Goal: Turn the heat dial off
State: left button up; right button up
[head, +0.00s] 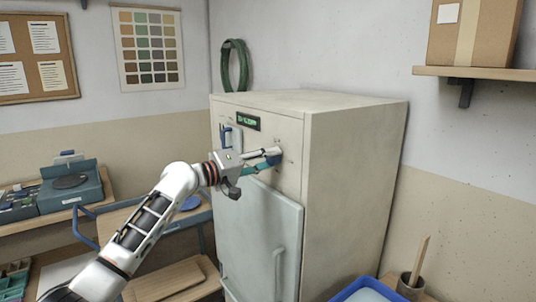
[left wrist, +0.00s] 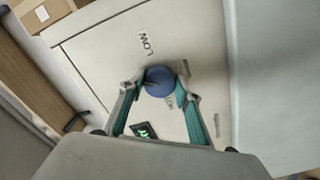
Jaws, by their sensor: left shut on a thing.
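The heat dial (head: 275,155) is a round blue knob on the upper front of a cream cabinet (head: 355,180). In the left wrist view the dial (left wrist: 160,80) sits between my two teal fingers, with a dark mark on its face. My left gripper (head: 266,160) is shut on it from the front; it also shows in the left wrist view (left wrist: 159,86). A green-lit display (head: 248,121) is above and left of the dial. My right gripper is not in view.
A grey door (head: 262,235) with a vertical handle (head: 279,272) is below the dial. A blue-railed cart (head: 80,226) stands left, a blue tub (head: 362,291) at the lower right. A shelf (head: 480,73) holds a box.

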pick_arm(q)
jog(key=n, duration=0.6)
jog(key=shift+n, duration=0.3)
dwell(0.4)
jog(key=o, duration=1.1)
jog(key=v, duration=1.2)
